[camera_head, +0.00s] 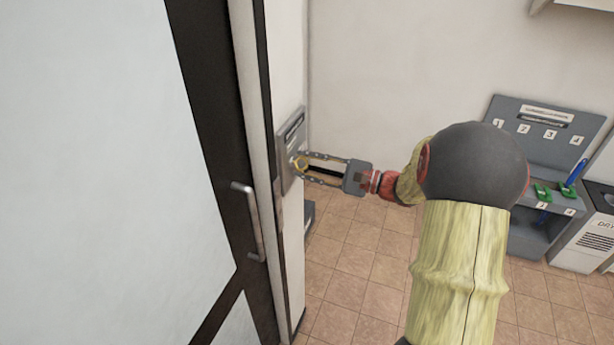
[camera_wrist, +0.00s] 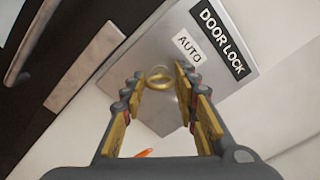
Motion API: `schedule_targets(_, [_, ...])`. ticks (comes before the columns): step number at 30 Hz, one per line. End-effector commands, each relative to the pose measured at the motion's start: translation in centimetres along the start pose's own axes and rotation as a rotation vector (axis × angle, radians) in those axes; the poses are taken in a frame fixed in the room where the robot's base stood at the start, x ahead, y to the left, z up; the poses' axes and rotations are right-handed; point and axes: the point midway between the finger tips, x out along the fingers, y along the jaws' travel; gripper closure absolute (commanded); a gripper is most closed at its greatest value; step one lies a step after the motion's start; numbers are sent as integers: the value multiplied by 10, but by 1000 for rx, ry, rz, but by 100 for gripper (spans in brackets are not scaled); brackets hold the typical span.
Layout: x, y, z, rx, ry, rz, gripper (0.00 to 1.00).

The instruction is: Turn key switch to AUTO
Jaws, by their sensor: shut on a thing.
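The grey door lock panel (camera_head: 291,140) is mounted on the white wall strip beside the door. In the wrist view the panel (camera_wrist: 222,97) carries a black DOOR LOCK label (camera_wrist: 222,38) and a white AUTO label (camera_wrist: 187,45). The brass key switch (camera_wrist: 160,78) shows as a round, gold ring below the AUTO label. My gripper (camera_head: 301,163) reaches the panel from the right, its fingertips at the gold switch. In the wrist view the fingers of my gripper (camera_wrist: 158,82) stand on either side of the switch, shut on it. Its exact turn angle is hard to read.
A door with a vertical metal handle (camera_head: 249,222) stands left of the panel. A grey numbered station (camera_head: 525,165) with green and blue items is at the right, beside a white-and-grey bin (camera_head: 590,240). Tiled floor (camera_head: 365,265) lies open between. A small orange piece (camera_wrist: 143,153) shows between my fingers.

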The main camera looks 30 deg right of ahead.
Motion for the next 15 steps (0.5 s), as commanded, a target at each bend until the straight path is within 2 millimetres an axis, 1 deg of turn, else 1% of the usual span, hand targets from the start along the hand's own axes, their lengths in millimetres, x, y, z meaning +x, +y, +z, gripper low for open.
schedule_targets(1, [0, 5, -4, -47, -1, 0, 95])
schedule_targets(15, [0, 6, -4, -464, 0, 0, 95])
